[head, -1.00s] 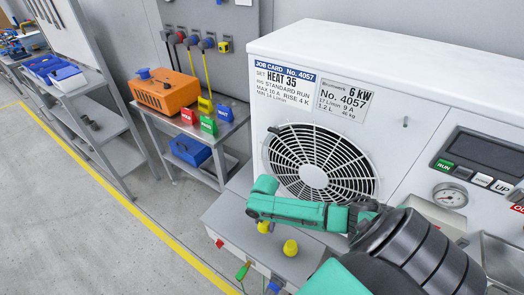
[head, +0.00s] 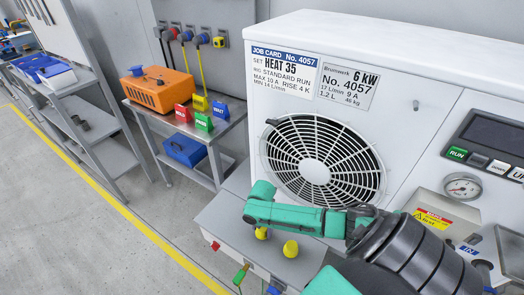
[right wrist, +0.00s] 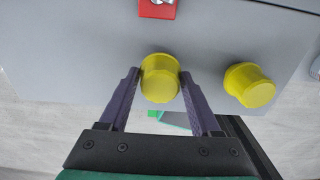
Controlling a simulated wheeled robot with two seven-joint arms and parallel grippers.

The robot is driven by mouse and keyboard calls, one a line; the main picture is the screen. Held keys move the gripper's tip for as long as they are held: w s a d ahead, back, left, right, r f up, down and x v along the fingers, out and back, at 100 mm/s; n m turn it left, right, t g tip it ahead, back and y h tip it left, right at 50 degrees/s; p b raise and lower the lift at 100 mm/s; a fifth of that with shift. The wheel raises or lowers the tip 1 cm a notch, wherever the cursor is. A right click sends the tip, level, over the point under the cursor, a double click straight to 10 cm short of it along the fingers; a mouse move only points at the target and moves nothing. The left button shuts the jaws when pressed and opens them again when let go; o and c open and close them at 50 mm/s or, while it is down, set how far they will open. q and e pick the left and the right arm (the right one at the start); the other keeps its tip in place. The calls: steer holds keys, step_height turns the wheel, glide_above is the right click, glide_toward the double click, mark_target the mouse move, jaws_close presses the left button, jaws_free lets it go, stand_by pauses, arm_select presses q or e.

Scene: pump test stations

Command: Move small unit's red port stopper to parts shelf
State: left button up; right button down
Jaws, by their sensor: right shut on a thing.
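Two yellow stoppers sit on the grey ledge (head: 222,222) at the foot of the white unit (head: 400,60). One is the left stopper (head: 262,233), the other the right stopper (head: 291,249). My right gripper (right wrist: 160,80) is shut on one yellow stopper (right wrist: 160,77), with a dark finger on each side. The other stopper (right wrist: 249,85) stands free to the right in the wrist view. A red plate (right wrist: 157,9) with a metallic part lies just above the held stopper there. No red-coloured stopper is visible. My left gripper is out of view.
A small table at left holds an orange case (head: 160,92) and several coloured blocks, with a blue box (head: 186,151) below. Further left, a grey shelf rack (head: 118,158) carries blue bins. A gauge (head: 463,187) is on the unit's right. The floor at left is clear.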

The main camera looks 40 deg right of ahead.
steer(key=shift+f, duration=0.25)
jaws_free()
step_height(320, 180, up, 15)
steer(key=shift+f+p, duration=0.2)
steer(key=shift+p, duration=0.35)
